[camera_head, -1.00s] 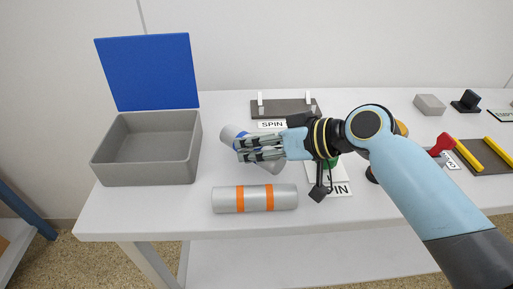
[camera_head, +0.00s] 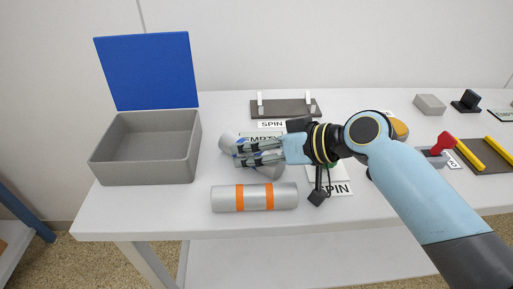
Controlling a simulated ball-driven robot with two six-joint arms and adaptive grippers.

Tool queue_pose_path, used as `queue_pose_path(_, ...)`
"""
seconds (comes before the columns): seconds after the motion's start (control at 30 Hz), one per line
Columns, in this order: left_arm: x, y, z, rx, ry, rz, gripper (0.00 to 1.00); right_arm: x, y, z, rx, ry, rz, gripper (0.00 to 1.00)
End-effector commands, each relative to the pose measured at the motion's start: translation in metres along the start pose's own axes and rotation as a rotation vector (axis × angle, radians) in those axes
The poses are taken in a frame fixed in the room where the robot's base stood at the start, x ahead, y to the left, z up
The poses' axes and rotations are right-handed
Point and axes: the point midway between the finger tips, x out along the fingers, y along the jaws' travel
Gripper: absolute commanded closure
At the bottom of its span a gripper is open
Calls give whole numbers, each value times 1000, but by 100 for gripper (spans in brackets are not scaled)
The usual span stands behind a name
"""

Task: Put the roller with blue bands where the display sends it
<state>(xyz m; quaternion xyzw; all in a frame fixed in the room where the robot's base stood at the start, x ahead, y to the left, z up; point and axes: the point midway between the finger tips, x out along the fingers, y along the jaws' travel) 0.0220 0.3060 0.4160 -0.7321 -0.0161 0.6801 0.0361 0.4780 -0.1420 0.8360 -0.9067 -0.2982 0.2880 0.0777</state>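The roller with blue bands (camera_head: 270,173) is a grey cylinder that lies slanted under my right gripper (camera_head: 240,154), over the middle of the table. Its far left end and near right end stick out past the fingers, and its bands are mostly hidden. The gripper's fingers are around its middle, and it moves with them. My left gripper is not in view.
A roller with orange bands (camera_head: 227,198) lies near the front edge. A grey bin (camera_head: 145,171) with a blue panel (camera_head: 147,72) stands left. A second SPIN label (camera_head: 334,189) lies under my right arm. A red-handled device (camera_head: 441,145) and yellow bars (camera_head: 469,155) are right.

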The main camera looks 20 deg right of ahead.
Motion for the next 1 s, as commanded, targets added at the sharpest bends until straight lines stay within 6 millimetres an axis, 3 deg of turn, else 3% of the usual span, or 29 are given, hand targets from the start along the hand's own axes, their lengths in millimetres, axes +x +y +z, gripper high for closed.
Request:
queue_pose_path(0.03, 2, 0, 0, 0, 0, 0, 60, 2, 1, 11, 9, -16, 1, 36)
queue_pose_path(0.2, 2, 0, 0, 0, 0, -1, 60, 2, 1, 13, 10, -18, 1, 36)
queue_pose_path(0.4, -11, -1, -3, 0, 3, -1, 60, -5, -4, -1, 9, -17, 1, 36)
queue_pose_path(0.8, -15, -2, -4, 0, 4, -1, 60, -96, -3, -3, 0, -15, 2, 36)
queue_pose_path(1.0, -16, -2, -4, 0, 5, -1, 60, -120, -2, -4, 3, -11, 2, 36)
